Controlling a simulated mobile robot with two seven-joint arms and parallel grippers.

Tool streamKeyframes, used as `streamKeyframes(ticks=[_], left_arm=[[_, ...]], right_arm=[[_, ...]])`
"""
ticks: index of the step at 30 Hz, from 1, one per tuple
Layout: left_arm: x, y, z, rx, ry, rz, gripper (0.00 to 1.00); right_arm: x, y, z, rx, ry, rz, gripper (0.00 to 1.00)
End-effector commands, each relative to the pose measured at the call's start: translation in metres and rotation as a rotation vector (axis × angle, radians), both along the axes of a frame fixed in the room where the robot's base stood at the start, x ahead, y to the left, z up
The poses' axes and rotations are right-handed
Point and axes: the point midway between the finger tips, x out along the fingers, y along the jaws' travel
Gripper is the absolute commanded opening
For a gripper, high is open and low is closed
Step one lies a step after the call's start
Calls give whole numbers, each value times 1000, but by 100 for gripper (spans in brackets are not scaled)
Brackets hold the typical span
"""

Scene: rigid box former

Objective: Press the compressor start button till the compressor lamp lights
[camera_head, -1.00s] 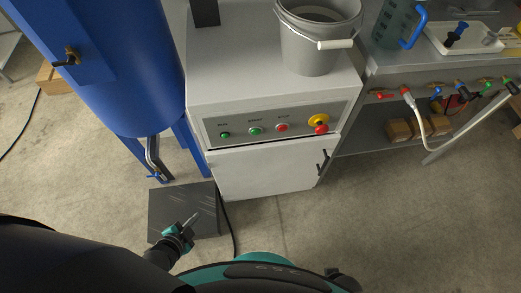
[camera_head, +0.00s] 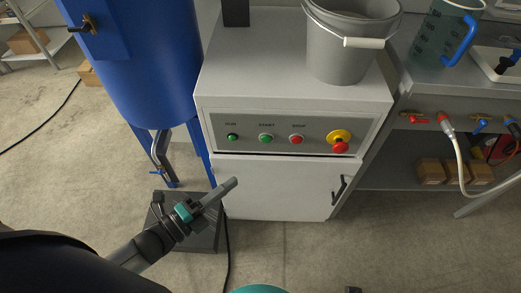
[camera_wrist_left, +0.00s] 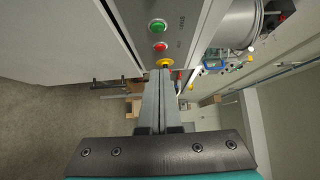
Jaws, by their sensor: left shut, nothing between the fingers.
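The grey compressor cabinet's panel (camera_head: 290,133) faces me. The green start button (camera_head: 266,138) is under the word START. A smaller green lamp (camera_head: 232,137) sits left of it and looks dark, with no clear glow. My left gripper (camera_head: 234,182) is shut and empty, its fingers pointing up and right, below the panel and in front of the white door, apart from the button. In the left wrist view its closed fingers (camera_wrist_left: 160,78) point along the panel; the start button (camera_wrist_left: 157,26) shows beyond them. My right gripper is not in view.
Right of the start button are a red stop button (camera_head: 296,139) and a red emergency stop (camera_head: 340,147) on yellow. A door handle (camera_head: 339,190) sticks out below. A bucket (camera_head: 348,48) stands on top. A blue tank (camera_head: 150,70) is at the left.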

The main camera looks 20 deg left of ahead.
Motion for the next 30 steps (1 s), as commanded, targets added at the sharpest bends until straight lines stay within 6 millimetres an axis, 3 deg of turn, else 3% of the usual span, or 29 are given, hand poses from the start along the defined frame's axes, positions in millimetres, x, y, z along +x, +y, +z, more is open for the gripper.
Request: streamKeyframes(ticks=[10, 25, 30], left_arm=[[15, -8, -1, -3, -1, 1, 0], [91, -50, -2, -2, -1, 1, 0], [109, -42, -2, 0, 1, 2, 0]], right_arm=[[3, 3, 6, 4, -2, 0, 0], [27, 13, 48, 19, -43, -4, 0], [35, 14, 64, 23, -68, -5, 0]])
